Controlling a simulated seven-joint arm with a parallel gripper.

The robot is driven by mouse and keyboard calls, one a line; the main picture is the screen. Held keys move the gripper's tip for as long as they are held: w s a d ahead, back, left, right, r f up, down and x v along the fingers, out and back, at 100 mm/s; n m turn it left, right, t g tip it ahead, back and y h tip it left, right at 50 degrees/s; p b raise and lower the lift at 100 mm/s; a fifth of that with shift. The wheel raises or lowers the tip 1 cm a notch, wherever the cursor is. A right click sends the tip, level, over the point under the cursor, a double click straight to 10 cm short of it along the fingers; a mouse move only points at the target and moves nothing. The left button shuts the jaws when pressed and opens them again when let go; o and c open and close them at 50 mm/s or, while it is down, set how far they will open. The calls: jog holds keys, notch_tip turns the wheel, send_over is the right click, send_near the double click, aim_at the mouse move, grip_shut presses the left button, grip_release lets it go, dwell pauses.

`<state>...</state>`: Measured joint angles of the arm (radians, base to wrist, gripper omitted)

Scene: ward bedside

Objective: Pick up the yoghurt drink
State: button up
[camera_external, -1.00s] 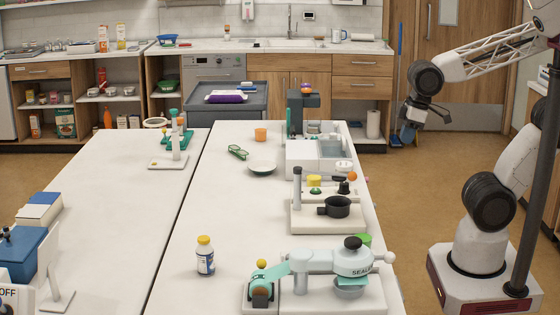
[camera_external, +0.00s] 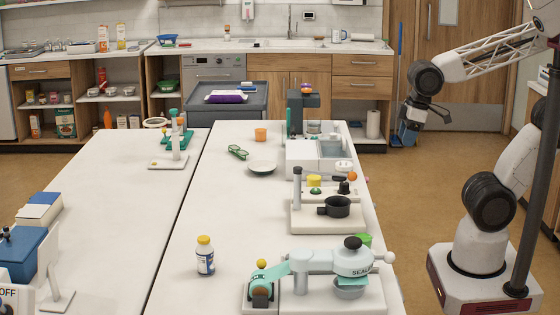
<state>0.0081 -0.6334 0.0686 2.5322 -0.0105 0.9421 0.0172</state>
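The yoghurt drink (camera_external: 205,256) looks to be the small white bottle with a yellow cap and a blue label. It stands upright on the near part of the white table (camera_external: 180,290), left of the sealing device. My gripper (camera_external: 411,136) hangs in the air beyond the right edge of the table, at the far right, well away from the bottle. It is small and dark in this view, and I cannot tell whether its fingers are open or shut. I see nothing held in it.
A sealing device (camera_external: 330,262) stands right of the bottle. Behind it are a stand with a black pot (camera_external: 338,207) and a grey-white machine (camera_external: 303,160). A plate (camera_external: 262,167), green glasses (camera_external: 238,152) and an orange cup (camera_external: 261,134) lie farther back. The table around the bottle is clear.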

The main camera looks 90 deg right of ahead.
jog(key=o, duration=0.3)
jog(key=w+a+n+t, duration=0.1)
jog(key=w+t, duration=0.3)
jog(key=w, duration=1.6)
jog(key=n+t+y, duration=0.3)
jog(key=n+t, duration=0.1)
send_near(205, 236)
jog(key=s+d+r, duration=0.2)
jog(key=d, duration=0.4)
jog(key=s+d+r, duration=0.2)
jog(key=d, duration=0.4)
jog(key=w+a+f+n+y, duration=0.1)
jog(key=w+a+f, duration=0.1)
jog(key=a, duration=0.1)
jog(key=w+a+f+y, duration=0.2)
jog(key=w+a+f, duration=0.1)
jog(key=a, duration=0.1)
jog(key=w+a+f+n+y, duration=0.1)
jog(key=w+a+f+y, duration=0.1)
jog(key=a, duration=0.1)
jog(key=shift+w+a+f+n, duration=0.25)
jog(key=shift+w+a+n, duration=0.05)
jog(key=shift+a, duration=0.05)
jog(key=shift+w+a+f+y, duration=0.15)
jog(key=shift+a+f+y, duration=0.15)
jog(key=shift+a, duration=0.1)
